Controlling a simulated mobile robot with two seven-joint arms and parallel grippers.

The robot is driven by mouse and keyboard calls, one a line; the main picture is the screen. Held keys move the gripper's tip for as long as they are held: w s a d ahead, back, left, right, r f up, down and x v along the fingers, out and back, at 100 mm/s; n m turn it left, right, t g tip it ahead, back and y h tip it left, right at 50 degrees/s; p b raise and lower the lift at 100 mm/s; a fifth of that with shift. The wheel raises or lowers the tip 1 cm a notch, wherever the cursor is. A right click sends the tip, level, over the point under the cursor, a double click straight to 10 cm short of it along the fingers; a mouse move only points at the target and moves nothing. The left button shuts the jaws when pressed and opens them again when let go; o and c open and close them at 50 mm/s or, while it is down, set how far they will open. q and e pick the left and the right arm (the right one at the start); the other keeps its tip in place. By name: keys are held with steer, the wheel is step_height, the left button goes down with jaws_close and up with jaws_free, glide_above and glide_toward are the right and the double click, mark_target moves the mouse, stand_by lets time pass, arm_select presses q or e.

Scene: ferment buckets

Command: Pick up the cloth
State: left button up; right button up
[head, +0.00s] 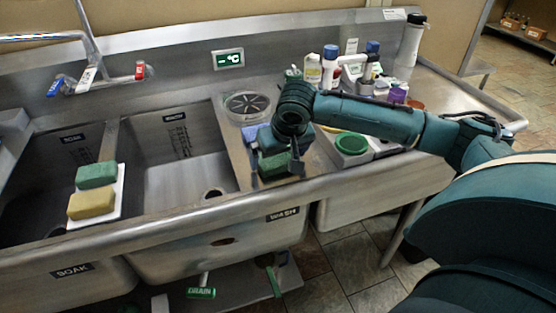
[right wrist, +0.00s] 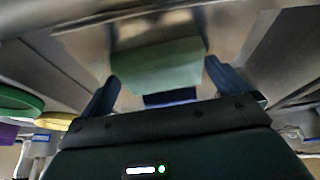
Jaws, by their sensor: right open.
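A green folded piece (head: 275,166), which looks like a cloth or a sponge, lies on the steel ledge between the wash basin and the right-hand basin. My right gripper (head: 277,172) points down over it, open, with one finger on each side. In the right wrist view the green piece (right wrist: 160,65) sits between the two fingers (right wrist: 160,82), with gaps beside it. A dark blue piece (right wrist: 170,97) shows just past its edge. In the head view something blue (head: 250,134) shows beside my wrist; I cannot tell which piece is the cloth. My left gripper is out of view.
A green sponge (head: 96,175) and a yellow sponge (head: 91,204) lie on a white board over the left basins. A round strainer (head: 247,106) lies behind my gripper. Bottles (head: 331,67) and a green lid (head: 352,144) stand to the right. The middle basin (head: 185,185) is empty.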

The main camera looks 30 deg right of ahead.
mark_target(279, 158)
steer(key=shift+c, duration=0.4)
steer(key=c, duration=0.6)
steer(key=shift+r, duration=0.1)
step_height(279, 158, up, 10)
steer(key=shift+f+p, duration=0.1)
steer(key=shift+p, duration=0.2)
